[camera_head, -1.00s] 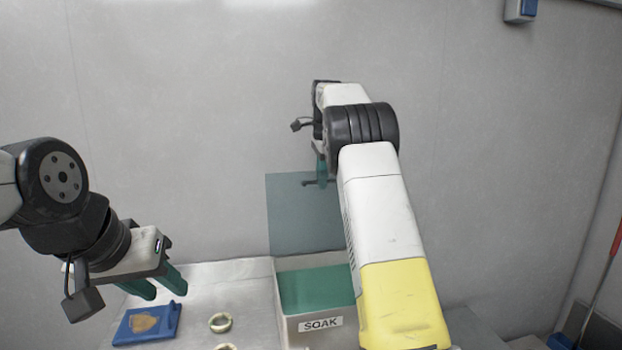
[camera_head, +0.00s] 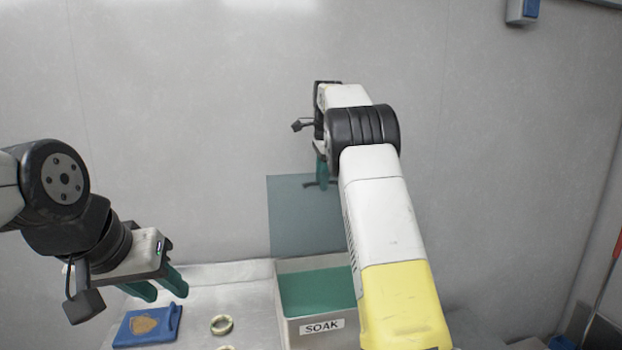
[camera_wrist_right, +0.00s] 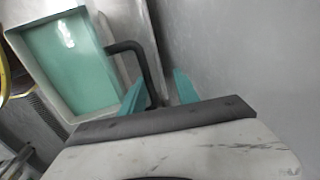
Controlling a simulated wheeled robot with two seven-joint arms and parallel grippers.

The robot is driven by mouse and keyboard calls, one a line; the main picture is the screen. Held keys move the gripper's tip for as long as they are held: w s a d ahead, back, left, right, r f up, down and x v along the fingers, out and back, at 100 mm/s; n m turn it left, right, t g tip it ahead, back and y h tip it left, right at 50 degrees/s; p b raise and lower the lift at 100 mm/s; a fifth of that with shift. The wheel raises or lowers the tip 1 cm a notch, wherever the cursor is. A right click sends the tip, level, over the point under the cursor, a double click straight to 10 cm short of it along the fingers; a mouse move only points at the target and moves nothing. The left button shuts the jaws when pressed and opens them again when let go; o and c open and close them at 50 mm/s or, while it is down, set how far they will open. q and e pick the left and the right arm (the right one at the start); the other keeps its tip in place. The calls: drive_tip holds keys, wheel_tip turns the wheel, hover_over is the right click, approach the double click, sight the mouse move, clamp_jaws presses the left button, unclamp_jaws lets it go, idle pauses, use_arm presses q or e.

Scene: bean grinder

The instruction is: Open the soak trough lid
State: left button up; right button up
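The soak trough (camera_head: 322,327) is a pale box labelled SOAK, with green contents inside. Its lid (camera_head: 303,222), a see-through blue-green panel, stands upright at the trough's back edge, near the wall. A dark handle (camera_head: 310,184) is at the lid's top; the handle also shows in the right wrist view (camera_wrist_right: 128,47). My right gripper (camera_head: 322,185) is at the handle. In the right wrist view its green fingers (camera_wrist_right: 158,93) are spread, with the handle's end close to the left finger. My left gripper (camera_head: 168,288) is open and empty, above the blue board.
A blue board (camera_head: 165,334) with a tan patch lies at the counter's left. A pale ring (camera_head: 221,324) lies between it and the trough, with another partly cut off below. The grey wall (camera_head: 190,120) is close behind. My right arm hides the trough's right side.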

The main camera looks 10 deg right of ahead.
drive_tip(key=shift+w+a+f, duration=0.2)
drive_tip(key=shift+f, duration=0.35)
drive_tip(key=r, duration=0.2)
drive_tip(key=s+r, duration=0.1)
drive_tip(key=r, duration=0.4)
drive_tip(key=shift+s+d+r, duration=0.15)
drive_tip(key=shift+s+r, duration=0.05)
drive_tip(key=shift+r, duration=0.1)
drive_tip(key=shift+s+r, duration=0.25)
drive_tip(key=shift+r, duration=0.3)
